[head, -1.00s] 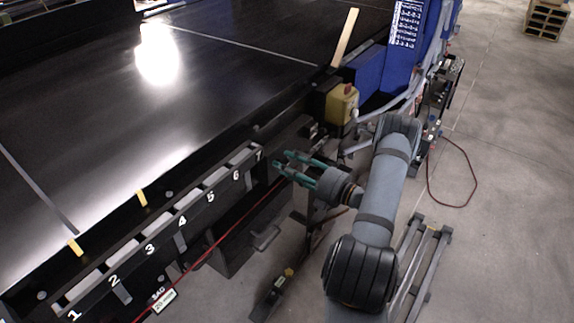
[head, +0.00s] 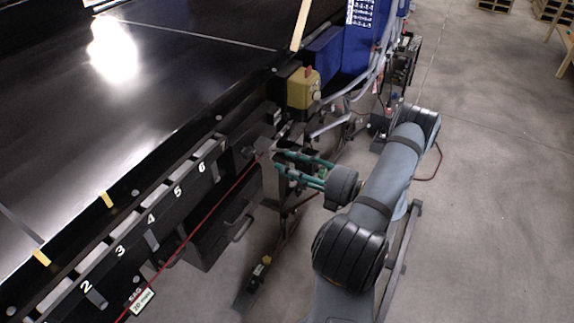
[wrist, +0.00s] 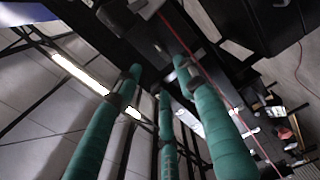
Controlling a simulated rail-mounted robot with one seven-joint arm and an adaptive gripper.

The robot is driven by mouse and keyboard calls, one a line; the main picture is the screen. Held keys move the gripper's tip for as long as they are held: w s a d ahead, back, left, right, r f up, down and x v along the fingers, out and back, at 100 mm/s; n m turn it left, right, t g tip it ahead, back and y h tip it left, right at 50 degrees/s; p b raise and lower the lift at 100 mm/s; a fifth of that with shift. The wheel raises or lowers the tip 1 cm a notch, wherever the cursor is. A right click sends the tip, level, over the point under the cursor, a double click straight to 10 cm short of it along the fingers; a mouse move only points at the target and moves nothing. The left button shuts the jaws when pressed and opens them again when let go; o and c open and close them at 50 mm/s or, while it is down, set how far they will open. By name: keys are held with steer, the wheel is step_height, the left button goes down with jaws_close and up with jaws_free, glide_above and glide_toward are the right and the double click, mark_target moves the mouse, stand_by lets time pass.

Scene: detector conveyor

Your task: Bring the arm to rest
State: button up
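My arm reaches from the bottom right of the head view, bent at a dark joint. My gripper (head: 280,164) has long teal fingers pointing left, towards the side of the conveyor (head: 150,130). The fingers stand apart with nothing held between them. In the wrist view, three teal fingers of my gripper (wrist: 160,68) reach up the picture with open gaps between them. In the head view the fingertips appear beside dark fittings below the conveyor's edge. I cannot tell whether they touch anything.
A yellow box with a red button (head: 303,90) sits on the conveyor's side, near blue panels (head: 359,42). A red cord (head: 205,221) runs along the numbered edge. A dark box with a handle (head: 222,226) hangs below. Grey floor (head: 490,210) is clear to the right.

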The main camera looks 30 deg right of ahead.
mark_target(252, 153)
steer(key=shift+w+a, duration=0.1)
steer(key=shift+w, duration=0.05)
steer(key=x, duration=1.1)
steer(key=shift+w+a, duration=0.2)
steer(key=shift+w, duration=0.15)
steer(key=shift+s+d, duration=0.1)
